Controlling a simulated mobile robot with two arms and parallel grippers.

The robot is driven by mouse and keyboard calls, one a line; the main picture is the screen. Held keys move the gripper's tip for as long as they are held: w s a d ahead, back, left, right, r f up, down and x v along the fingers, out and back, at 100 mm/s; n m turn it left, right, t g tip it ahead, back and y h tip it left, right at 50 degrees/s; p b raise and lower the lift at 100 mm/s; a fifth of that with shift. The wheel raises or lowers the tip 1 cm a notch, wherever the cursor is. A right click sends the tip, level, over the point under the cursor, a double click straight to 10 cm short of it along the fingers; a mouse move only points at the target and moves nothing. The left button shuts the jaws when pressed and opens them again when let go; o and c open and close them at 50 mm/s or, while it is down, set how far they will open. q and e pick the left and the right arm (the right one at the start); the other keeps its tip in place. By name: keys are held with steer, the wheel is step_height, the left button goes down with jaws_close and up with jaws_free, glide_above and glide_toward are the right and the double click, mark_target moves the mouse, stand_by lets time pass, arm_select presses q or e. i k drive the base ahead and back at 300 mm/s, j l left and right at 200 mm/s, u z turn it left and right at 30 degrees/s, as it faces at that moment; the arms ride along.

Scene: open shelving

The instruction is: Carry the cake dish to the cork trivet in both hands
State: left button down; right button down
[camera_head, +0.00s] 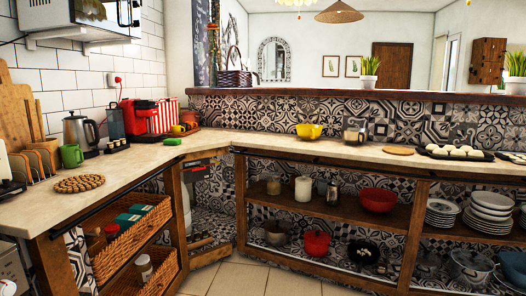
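A round brown trivet (80,183), with a knobbly surface like corks set side by side, lies flat on the left counter near its front edge. Its top is bare. A dark, shallow dish (427,153) with several pale round cakes or buns stands on the long counter at the right. I cannot tell for sure that it is the cake dish. It is far from the trivet, across the corner of the counters. Neither of my grippers can be made out in this view.
A green mug (71,155), a kettle (80,130) and a toast rack (38,160) stand behind the trivet. A flat round board (398,151) lies left of the dark dish. Open shelves below hold a red bowl (378,200) and plates (491,200). Tiled floor (240,280) is clear.

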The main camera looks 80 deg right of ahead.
mark_target(399, 150)
steer(key=z, duration=2.8)
steer(key=i+l+z, duration=0.15)
steer(key=z, duration=0.15)
steer(key=i+l+z, duration=0.1)
steer(key=i+z, duration=0.15)
steer(key=i+l, duration=0.15)
steer(key=i, duration=0.55)
steer(key=i+l, duration=0.15)
steer(key=i, duration=0.5)
